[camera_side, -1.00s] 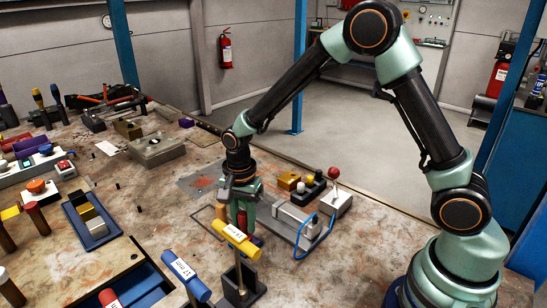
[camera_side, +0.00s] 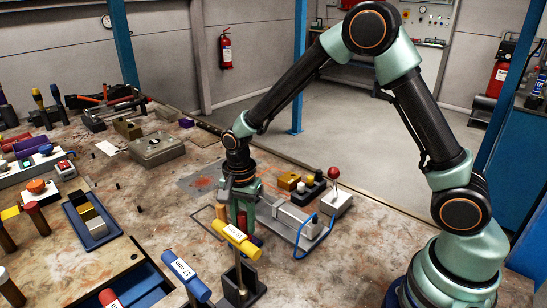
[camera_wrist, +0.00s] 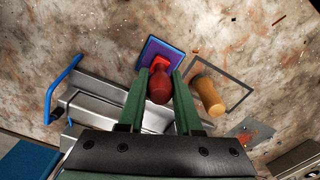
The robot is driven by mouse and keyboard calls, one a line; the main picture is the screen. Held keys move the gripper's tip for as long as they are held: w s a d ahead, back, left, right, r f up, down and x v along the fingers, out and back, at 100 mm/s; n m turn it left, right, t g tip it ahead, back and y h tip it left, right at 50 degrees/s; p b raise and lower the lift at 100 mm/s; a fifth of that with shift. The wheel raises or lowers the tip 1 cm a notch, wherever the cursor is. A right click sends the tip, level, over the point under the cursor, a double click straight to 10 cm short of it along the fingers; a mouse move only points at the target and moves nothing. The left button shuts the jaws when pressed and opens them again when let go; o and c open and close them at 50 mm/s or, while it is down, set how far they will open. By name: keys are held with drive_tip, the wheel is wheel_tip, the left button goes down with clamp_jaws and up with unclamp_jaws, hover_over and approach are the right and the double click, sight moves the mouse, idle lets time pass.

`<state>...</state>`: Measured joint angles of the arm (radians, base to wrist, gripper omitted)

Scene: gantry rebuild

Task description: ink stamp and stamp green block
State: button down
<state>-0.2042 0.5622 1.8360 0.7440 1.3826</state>
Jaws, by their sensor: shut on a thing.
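A stamp with a red handle (camera_wrist: 160,86) is between the green fingers of my gripper (camera_wrist: 161,72) in the wrist view. The gripper is shut on the handle. The stamp's red lower part is over a blue-purple square pad (camera_wrist: 150,54); I cannot tell whether they touch. In the side view my gripper (camera_side: 241,208) is low over the table, and its finger covers most of the red handle. The pad is mostly hidden there behind a yellow-headed tool. I cannot make out a green block in either view.
A grey fixture with a blue handle (camera_side: 308,237) is to the right. The yellow-headed tool (camera_side: 237,241) stands in front. A blue tray (camera_side: 92,219) of blocks is at left.

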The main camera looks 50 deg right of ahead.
drive_tip(key=shift+s, duration=0.1)
drive_tip(key=shift+r, duration=3.5)
drive_tip(key=w+d+r, duration=0.2)
drive_tip(key=w+d, duration=1)
drive_tip(key=w, duration=0.1)
drive_tip(key=shift+s+a+f, duration=0.15)
drive_tip(key=shift+f, duration=1.15)
drive_tip(key=shift+s+a+f, duration=0.1)
drive_tip(key=shift+a+f, duration=0.05)
drive_tip(key=shift+f, duration=1.1)
drive_tip(key=shift+f, duration=0.55)
wheel_tip(320, 180, up, 7)
